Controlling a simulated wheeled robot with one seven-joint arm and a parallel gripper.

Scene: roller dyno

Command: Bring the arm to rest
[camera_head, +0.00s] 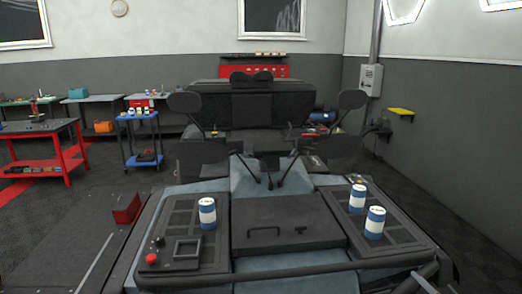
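My arm cannot be made out with certainty, and my gripper is not in view. A white and blue can (207,213) stands upright on the left dark panel. Two similar cans, one farther (357,198) and one nearer (375,222), stand upright on the right dark panel (404,238). None of the cans is seen touching a gripper.
A dark flat cover (288,210) with handles lies between the panels. A red button (151,258) sits at the front left. Behind stands a large dark machine (255,100) with mirror-like parts. Red (30,139) and blue (140,116) carts stand left; open floor lies nearer.

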